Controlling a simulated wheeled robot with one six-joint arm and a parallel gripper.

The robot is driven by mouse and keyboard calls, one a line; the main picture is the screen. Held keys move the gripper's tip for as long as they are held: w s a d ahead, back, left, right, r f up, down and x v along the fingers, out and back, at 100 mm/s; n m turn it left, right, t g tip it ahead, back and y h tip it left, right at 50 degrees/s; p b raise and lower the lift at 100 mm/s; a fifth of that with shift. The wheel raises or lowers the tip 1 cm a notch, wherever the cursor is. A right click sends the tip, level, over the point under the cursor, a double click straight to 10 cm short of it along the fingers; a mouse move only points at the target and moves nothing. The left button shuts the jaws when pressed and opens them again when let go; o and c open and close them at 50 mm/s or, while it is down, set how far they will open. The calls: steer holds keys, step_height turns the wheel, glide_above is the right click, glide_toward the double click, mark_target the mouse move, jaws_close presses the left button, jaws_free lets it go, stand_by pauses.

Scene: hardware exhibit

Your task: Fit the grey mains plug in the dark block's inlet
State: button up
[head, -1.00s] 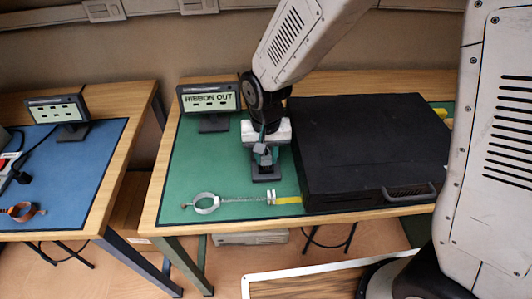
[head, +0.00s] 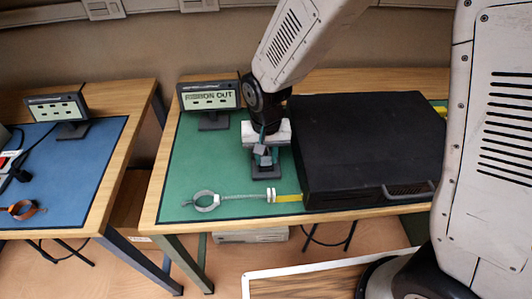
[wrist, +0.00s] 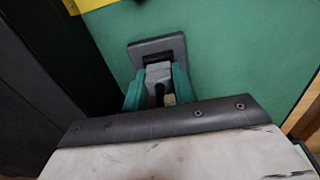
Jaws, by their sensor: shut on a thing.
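The grey mains plug (wrist: 158,72) is between the teal fingers of my gripper (wrist: 160,88), which is shut on it. In the head view my gripper (head: 263,155) points down at the green mat, left of the large black case. The dark block (wrist: 140,50) lies just beyond the fingertips in the wrist view. It also shows below the gripper in the head view (head: 266,174). The plug's front end is over or against the block. The inlet is hidden, and I cannot tell whether the plug is in it.
The large black case (head: 365,140) stands close on the right of my gripper. A display (head: 208,98) stands at the back left. The mat's left part is mostly clear.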

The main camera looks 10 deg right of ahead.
steer(key=shift+f, duration=0.4)
stand_by(0.3)
steer(key=o, duration=0.8)
steer(key=shift+o, duration=0.2)
steer(key=o, duration=0.3)
steer(key=shift+o, duration=0.2)
steer(key=shift+r, duration=0.65)
steer(key=shift+r, duration=3)
